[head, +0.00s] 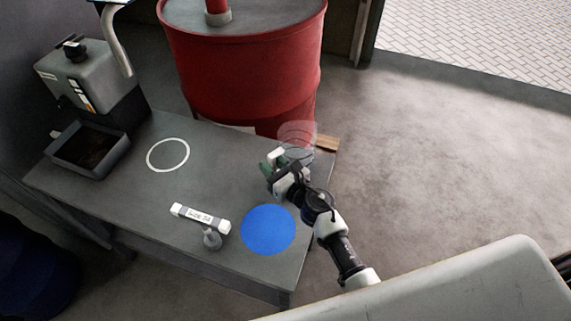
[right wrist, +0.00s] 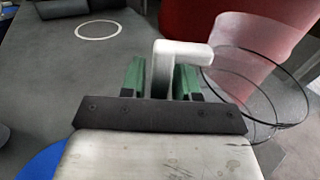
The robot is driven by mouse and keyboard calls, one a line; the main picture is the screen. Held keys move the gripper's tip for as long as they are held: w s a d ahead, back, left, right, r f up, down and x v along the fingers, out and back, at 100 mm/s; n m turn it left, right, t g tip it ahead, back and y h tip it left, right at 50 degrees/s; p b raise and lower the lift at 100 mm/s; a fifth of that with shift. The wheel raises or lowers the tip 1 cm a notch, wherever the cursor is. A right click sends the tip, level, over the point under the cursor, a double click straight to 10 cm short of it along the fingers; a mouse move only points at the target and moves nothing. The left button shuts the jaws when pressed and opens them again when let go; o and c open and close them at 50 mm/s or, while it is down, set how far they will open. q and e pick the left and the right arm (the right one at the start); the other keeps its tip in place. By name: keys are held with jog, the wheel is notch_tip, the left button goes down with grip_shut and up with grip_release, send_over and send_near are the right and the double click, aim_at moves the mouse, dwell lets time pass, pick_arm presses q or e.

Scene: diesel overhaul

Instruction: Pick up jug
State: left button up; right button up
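The jug (head: 299,133) is a clear, see-through vessel with a white handle (head: 276,154). It stands upright near the table's right corner, in front of the red drum. In the right wrist view the jug's clear body (right wrist: 258,85) is right of the white handle (right wrist: 164,66). My right gripper (head: 273,172) is at the handle. Its green fingers (right wrist: 162,80) stand on both sides of the handle, with a narrow gap visible at the left finger. The fingers hide the handle's lower part. My left gripper is not in view.
The grey table (head: 130,180) has a white ring (head: 168,155), a blue disc (head: 268,230), a label block (head: 200,218) and a small grey item (head: 212,239). A tray (head: 88,147) and a machine (head: 88,75) stand at left. A red drum (head: 240,70) stands behind.

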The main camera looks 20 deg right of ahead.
jog(key=shift+c, duration=0.3)
grip_shut()
jog(key=shift+r, duration=0.1)
